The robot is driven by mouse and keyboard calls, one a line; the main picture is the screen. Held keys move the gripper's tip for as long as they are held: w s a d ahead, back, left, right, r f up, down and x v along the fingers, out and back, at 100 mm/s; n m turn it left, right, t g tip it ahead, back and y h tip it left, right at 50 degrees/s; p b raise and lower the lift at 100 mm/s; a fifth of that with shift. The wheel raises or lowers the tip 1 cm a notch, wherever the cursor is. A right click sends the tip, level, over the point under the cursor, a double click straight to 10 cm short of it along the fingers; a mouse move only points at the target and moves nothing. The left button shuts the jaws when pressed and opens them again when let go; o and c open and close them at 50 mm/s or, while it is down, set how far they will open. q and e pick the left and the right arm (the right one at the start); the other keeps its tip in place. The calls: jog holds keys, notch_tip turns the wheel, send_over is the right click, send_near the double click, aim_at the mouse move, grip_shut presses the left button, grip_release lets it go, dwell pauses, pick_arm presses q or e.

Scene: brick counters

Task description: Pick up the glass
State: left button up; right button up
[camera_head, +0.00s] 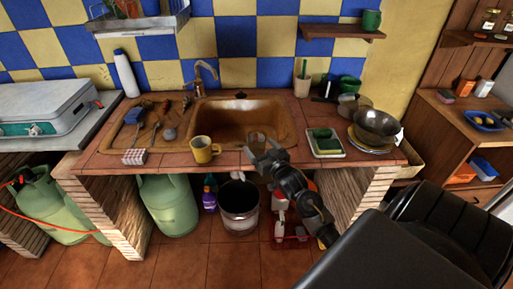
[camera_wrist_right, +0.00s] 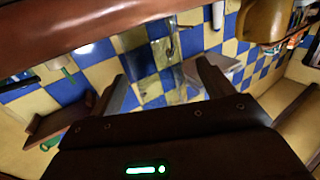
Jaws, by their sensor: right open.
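A clear glass (camera_head: 257,138) stands near the front edge of the tiled counter, just in front of the sink basin. Its lower part is partly hidden by my right gripper (camera_head: 260,150), which reaches in from the lower right, right at the glass. In the right wrist view the open fingers of my right gripper (camera_wrist_right: 165,85) point toward a see-through shape that seems to be the glass (camera_wrist_right: 168,62). Its edges are hard to make out there, and I cannot tell whether the fingers touch it. My left gripper is not in view.
A yellow mug (camera_head: 203,150) stands on the counter left of the glass. A tray with green sponges (camera_head: 325,142) and a stack of bowls (camera_head: 376,124) are to the right. The sink (camera_head: 225,118) lies behind. A metal bucket (camera_head: 239,203) stands below the counter.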

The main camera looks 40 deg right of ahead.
jog(key=w, duration=0.2)
jog(key=w+d+p, duration=0.1)
jog(key=w, duration=0.2)
jog(key=shift+d+f, duration=0.1)
jog(key=shift+f, duration=0.05)
jog(key=shift+s, duration=0.1)
jog(key=shift+c, duration=0.3)
jog(key=c, duration=1)
jog(key=shift+c, duration=0.4)
